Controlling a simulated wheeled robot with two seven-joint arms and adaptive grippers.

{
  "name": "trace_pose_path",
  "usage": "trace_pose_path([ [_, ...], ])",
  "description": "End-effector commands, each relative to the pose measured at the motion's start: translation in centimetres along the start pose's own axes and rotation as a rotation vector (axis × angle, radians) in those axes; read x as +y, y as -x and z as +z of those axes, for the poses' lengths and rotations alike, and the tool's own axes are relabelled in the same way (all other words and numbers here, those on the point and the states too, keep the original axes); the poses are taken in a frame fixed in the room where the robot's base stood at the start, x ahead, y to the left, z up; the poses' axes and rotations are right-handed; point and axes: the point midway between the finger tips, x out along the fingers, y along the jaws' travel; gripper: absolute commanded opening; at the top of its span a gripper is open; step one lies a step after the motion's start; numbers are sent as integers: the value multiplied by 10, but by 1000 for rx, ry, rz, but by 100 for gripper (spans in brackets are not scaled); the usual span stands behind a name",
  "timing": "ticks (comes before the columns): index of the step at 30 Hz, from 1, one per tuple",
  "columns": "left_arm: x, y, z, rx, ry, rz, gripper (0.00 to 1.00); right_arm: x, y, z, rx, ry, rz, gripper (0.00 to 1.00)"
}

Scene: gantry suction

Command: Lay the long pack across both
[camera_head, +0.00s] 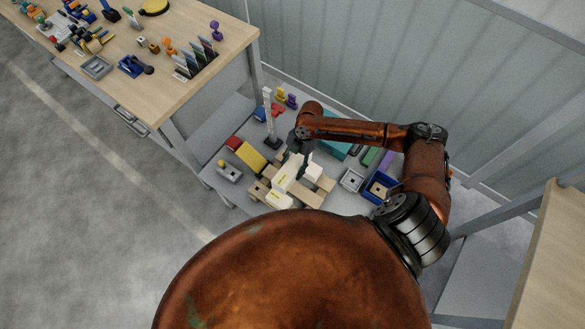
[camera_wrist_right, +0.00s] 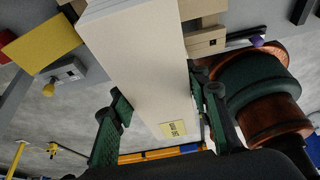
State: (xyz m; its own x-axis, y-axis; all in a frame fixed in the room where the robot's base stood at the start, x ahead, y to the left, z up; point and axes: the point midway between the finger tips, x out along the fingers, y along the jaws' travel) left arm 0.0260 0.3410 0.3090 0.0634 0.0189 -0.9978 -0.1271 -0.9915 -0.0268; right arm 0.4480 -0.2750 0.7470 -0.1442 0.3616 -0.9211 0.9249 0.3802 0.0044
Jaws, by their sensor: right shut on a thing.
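My right gripper (camera_head: 297,147) reaches down over the low grey shelf. In the right wrist view its green fingers (camera_wrist_right: 162,105) are shut on both sides of a long white pack (camera_wrist_right: 145,55) with a yellow label near its close end. In the head view the long cream pack (camera_head: 287,172) slants over pale wooden pieces (camera_head: 312,197); tan wooden pieces (camera_wrist_right: 205,41) also show beside and behind it in the wrist view. I cannot tell whether the pack touches them. Another cream block (camera_head: 314,172) stands to its right. My left gripper is not in view.
A yellow and red block (camera_head: 247,155) and a grey part with a yellow knob (camera_head: 229,172) lie left of the pack. A white tower (camera_head: 268,118) stands behind. A crowded workbench (camera_head: 140,85) stands at upper left.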

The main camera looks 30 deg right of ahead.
Motion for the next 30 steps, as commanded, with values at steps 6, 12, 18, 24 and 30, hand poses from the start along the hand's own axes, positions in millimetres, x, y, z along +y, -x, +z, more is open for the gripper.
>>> trace_pose_path([
  [6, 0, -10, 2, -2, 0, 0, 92, 0, -16, 6, 1, 0, 0, 3],
  [12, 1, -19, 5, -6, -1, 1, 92, 0, -33, 14, 0, -1, -1, 3],
  [18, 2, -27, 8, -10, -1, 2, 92, 0, -48, 20, 1, 0, 0, 3],
  [24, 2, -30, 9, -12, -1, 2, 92, 0, -53, 22, 0, 0, 1, 3],
  [30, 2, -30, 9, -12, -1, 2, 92, 0, -53, 22, 0, 1, 1, 3],
])
